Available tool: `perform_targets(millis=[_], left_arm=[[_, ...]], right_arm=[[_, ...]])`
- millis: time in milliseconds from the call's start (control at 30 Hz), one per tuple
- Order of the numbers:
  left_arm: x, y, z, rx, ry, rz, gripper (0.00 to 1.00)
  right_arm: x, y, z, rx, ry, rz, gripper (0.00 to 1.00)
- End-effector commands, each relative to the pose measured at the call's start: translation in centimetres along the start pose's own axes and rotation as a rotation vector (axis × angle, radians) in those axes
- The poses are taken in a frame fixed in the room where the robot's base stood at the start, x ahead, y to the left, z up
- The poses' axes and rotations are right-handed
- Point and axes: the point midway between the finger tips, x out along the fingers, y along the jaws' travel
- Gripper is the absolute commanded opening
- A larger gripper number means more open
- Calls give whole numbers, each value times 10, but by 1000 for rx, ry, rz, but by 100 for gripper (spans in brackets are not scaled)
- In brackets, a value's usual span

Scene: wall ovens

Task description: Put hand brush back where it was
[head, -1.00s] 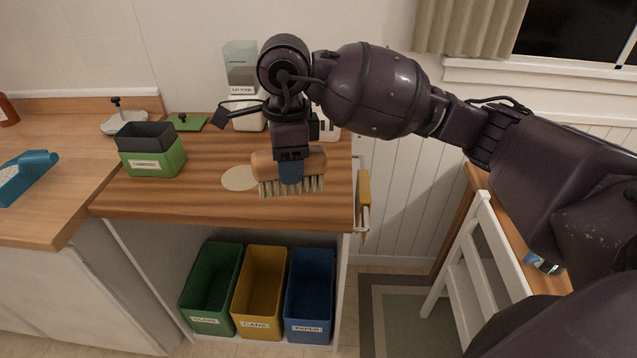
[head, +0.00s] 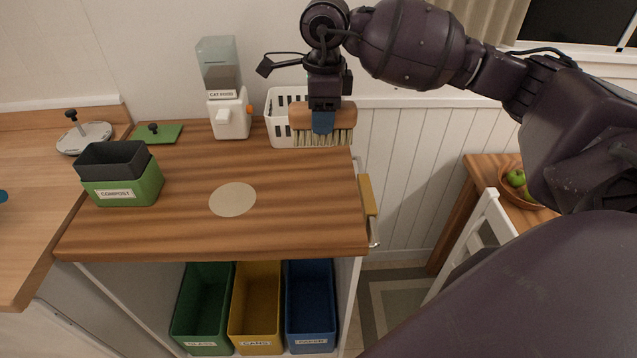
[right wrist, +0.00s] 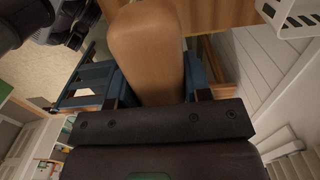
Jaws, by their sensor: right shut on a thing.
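The hand brush (head: 335,137) has a brown wooden back and pale bristles that point down. My right gripper (head: 323,122) is shut on its wooden back. In the head view the brush is in front of the white basket (head: 282,131) at the counter's back right and hides part of it. I cannot tell whether the bristles touch anything. In the right wrist view the brush's wooden body (right wrist: 147,50) lies between the two blue fingers. A pale round mark (head: 233,199) lies bare on the wooden counter (head: 290,215). My left gripper is not in view.
A cat food dispenser (head: 226,90) stands left of the basket. A compost bin (head: 120,175) is at the counter's left. Green, yellow and blue bins (head: 310,305) stand below. A towel bar (head: 368,198) sticks out on the right side. The counter's middle is clear.

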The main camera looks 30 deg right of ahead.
Motion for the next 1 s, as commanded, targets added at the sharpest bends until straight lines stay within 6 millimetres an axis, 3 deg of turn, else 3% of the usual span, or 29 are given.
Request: perform_targets(millis=[300, 500, 833, 1000], left_arm=[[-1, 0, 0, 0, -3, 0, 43], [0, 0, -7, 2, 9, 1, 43], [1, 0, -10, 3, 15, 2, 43], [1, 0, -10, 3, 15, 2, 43]], right_arm=[[71, 1, -2, 1, 2, 5, 19], [108, 0, -3, 1, 1, 3, 19], [132, 0, -4, 0, 0, 2, 19], [154, 0, -4, 1, 0, 3, 19]])
